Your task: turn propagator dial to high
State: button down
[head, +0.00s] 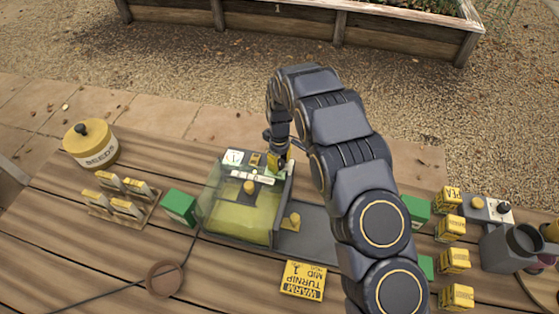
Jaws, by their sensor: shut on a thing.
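The propagator (236,212) is a box with a clear, yellow-green tinted cover, standing on the wooden bench left of my arm. A strip with pale labels (233,157) and small yellow parts runs along its far edge. My gripper (279,163) points down at the right end of this strip, by the propagator's far right corner. Its fingers are shut on a small part there, which looks like the dial; the fingers mostly hide it. The dial's setting cannot be read. A yellow knob (249,187) sits on the cover, and another (294,220) is at the right side.
A yellow card (303,281) reads WARM and TURNIP upside down. A yellow seed tin (91,145), a label rack (122,198) and a green box (179,207) are left. Several yellow blocks (455,260) and a grey can (508,246) are right. A cable crosses the front left.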

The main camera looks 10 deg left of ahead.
jog(key=m, duration=0.4)
jog(key=shift+m, duration=0.3)
jog(key=m, duration=0.4)
jog(key=shift+m, duration=0.3)
jog(key=m, duration=0.4)
jog(key=shift+m, duration=2.3)
jog(key=c, duration=0.7)
grip_release()
